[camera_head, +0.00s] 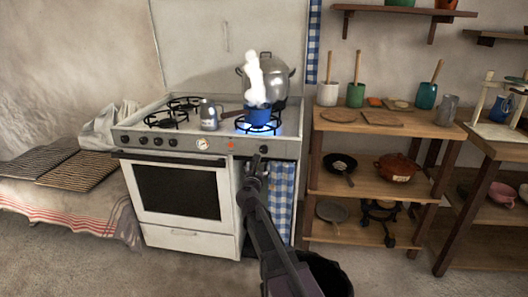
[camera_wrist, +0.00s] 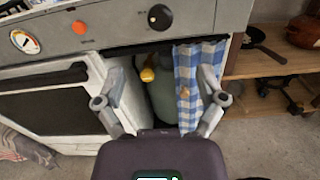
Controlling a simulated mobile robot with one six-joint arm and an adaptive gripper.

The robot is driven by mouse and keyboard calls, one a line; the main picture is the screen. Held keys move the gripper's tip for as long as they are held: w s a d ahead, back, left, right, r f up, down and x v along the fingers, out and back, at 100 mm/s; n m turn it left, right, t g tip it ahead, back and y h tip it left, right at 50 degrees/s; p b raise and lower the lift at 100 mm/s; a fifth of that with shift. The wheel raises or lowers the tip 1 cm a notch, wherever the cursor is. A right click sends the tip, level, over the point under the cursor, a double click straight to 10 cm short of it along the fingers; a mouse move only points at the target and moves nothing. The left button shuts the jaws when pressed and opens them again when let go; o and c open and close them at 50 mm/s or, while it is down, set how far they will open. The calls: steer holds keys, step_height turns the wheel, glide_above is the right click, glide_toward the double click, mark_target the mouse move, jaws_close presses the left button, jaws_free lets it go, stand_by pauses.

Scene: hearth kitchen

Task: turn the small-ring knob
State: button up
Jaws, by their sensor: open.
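The white stove (camera_head: 185,190) has a grey front panel with several black knobs (camera_head: 158,141) at its left. A single black knob (camera_head: 264,149) sits at the right end, large and clear at the top of the wrist view (camera_wrist: 160,17). I cannot tell from any marking which is the small-ring knob. My gripper (camera_wrist: 160,98) is open and empty, its fingers spread below the panel, apart from the right-hand knob. In the head view my gripper (camera_head: 255,166) is just below that knob. A blue flame (camera_head: 260,129) burns under a small blue pot (camera_head: 258,114).
A round gauge (camera_wrist: 25,41) and an orange button (camera_wrist: 80,27) lie left of the knob. Behind my fingers are a gas cylinder (camera_wrist: 163,100) with a yellow valve and a blue checked curtain (camera_wrist: 198,75).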

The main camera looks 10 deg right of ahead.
mark_target(264, 150)
steer(key=x, duration=1.3)
steer(key=shift+w+d, duration=0.1)
steer(key=shift+w, duration=0.15)
steer(key=c, duration=1.1)
